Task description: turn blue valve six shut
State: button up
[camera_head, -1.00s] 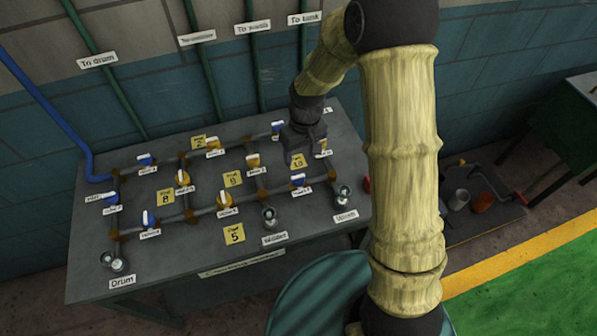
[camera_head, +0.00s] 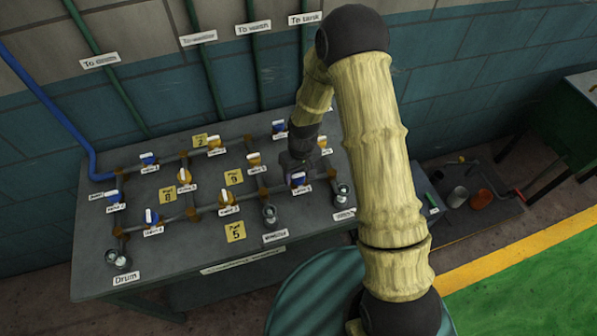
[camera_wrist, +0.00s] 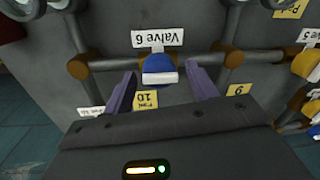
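Blue valve six (camera_wrist: 159,77) shows in the wrist view, with a blue body, a white handle and a "Valve 6" label (camera_wrist: 157,38) beside it. It sits on a grey pipe between two brown joints. My gripper (camera_wrist: 160,82) is open, with one purple finger on each side of the valve and gaps between the fingers and the handle. In the head view, my gripper (camera_head: 294,172) is over the right part of the table, and valve six (camera_head: 298,180) is partly hidden by it. I cannot tell the fingers' exact height over the valve.
The grey table (camera_head: 180,255) carries a pipe grid with several other blue and yellow valves. Metal outlets (camera_head: 269,215) stand along the front.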

jog(key=c, duration=0.8)
jog(key=shift+m, duration=0.4)
jog(key=m+b, duration=0.1)
jog(key=m, duration=0.2)
jog(key=shift+b, duration=0.3)
jog(key=m, duration=0.4)
jog(key=shift+d+m+t+b, duration=0.1)
jog(key=shift+m+t+b, duration=0.2)
jog(key=shift+m+b, duration=0.1)
jog(key=m, duration=0.5)
jog(key=shift+s+r+t+p, duration=0.1)
jog(key=shift+t+p, duration=0.2)
jog(key=shift+p, duration=0.1)
jog(key=shift+m+p, duration=0.6)
jog(key=shift+m, duration=1.6)
jog(key=shift+d+h, duration=0.1)
jog(key=shift+h, duration=0.2)
